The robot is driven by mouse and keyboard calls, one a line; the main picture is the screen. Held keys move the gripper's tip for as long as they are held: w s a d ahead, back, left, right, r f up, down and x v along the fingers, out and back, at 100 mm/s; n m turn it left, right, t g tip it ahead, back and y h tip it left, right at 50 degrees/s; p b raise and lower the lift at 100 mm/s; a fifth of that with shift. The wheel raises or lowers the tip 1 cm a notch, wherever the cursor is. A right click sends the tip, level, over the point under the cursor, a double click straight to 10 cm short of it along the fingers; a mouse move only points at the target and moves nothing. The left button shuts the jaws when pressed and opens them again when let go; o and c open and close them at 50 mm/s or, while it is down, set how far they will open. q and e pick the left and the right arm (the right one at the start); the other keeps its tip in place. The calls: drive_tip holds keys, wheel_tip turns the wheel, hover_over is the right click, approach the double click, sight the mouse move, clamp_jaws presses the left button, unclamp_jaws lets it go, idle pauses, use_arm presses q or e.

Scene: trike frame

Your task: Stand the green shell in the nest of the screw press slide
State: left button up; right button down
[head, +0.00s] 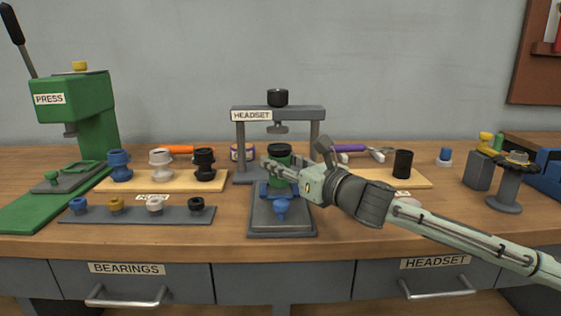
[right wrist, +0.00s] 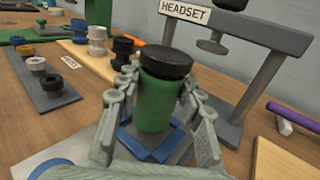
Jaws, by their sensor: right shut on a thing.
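The green shell (head: 279,150) is an upright cylinder with a black cap-like top. It also shows large in the right wrist view (right wrist: 154,108). My right gripper (head: 278,169) is shut on it, with one finger on each side in the right wrist view (right wrist: 153,100). The shell is at the blue nest (head: 263,188) of the slide, in front of the screw press (head: 240,138) labelled HEADSET. The blue nest also shows around its base in the right wrist view (right wrist: 131,146). I cannot tell whether the base is seated or just above. My left gripper is out of view.
A blue knob (head: 281,207) stands at the slide's front. Left are a wooden board (head: 135,183) with several cups, a grey strip (head: 135,216) with bearings, and a green press (head: 75,98). Right are a black cylinder (head: 403,163) and a grey spool-shaped stand (head: 506,187).

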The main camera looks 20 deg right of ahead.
drive_tip(key=shift+f+b, duration=0.55)
drive_tip(key=shift+f, duration=0.35)
drive_tip(key=c, duration=1)
unclamp_jaws()
drive_tip(key=shift+c, duration=0.2)
drive_tip(key=shift+o, duration=0.7)
drive_tip(key=shift+f, duration=0.1)
drive_tip(key=v, duration=1.1)
drive_tip(key=shift+w+d, duration=0.1)
drive_tip(key=shift+d, duration=0.05)
drive_tip(key=shift+s+d, duration=0.1)
drive_tip(key=shift+s, duration=0.45)
